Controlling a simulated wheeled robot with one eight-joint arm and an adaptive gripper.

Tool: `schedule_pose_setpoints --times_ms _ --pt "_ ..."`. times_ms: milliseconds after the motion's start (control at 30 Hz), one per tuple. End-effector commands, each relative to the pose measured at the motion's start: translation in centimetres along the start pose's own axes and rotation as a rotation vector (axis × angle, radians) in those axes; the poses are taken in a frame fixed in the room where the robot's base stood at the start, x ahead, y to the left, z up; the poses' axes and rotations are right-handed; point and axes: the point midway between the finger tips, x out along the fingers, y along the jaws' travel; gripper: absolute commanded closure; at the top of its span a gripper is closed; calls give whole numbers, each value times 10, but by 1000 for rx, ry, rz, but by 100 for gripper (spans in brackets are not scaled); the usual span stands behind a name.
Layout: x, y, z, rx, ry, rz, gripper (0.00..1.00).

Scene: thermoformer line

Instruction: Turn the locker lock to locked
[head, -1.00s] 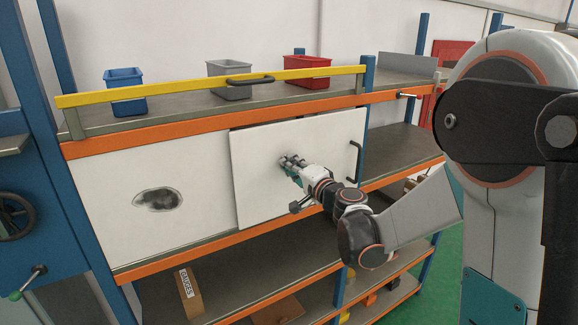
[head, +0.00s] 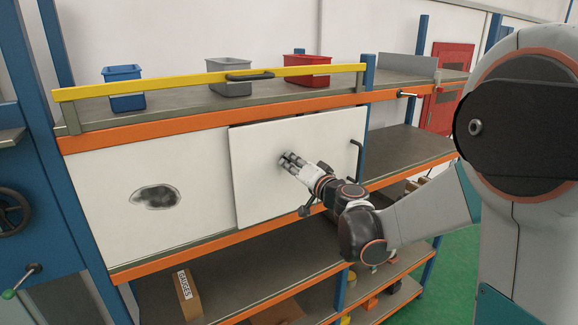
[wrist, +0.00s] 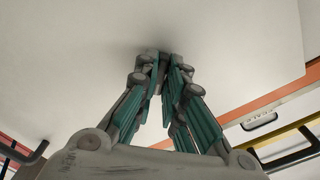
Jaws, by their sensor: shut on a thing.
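The locker door is a white panel (head: 285,205) in the orange-framed shelf unit, with a dark handle (head: 357,160) at its right edge. My gripper (head: 287,159) reaches the door's upper middle, fingers against its face. The wrist view shows my gripper (wrist: 160,62) from behind, its teal-padded fingers closed together at the white surface. It is shut on a small part there, which I take to be the locker lock. The fingers hide nearly all of it, so its shape and turn position cannot be told.
A white panel with a dark oval patch (head: 157,197) is left of the door. Above are a yellow rail (head: 180,85), a blue bin (head: 124,90), a grey bin (head: 230,82) and a red bin (head: 307,72). A box (head: 188,297) lies on the lower shelf.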

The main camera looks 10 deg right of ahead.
Motion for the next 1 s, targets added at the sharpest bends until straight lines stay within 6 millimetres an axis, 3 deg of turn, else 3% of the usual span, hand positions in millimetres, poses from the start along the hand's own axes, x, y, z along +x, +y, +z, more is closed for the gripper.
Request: schedule_pose_setpoints --times_ms 300,600,900,933,1000 --pt "0 0 0 -24 0 1 100" --pt "0 1 0 -245 0 1 100" --pt "0 0 0 -260 0 1 100" --pt "0 0 0 -262 0 1 85" --pt "0 0 0 -261 0 1 70"
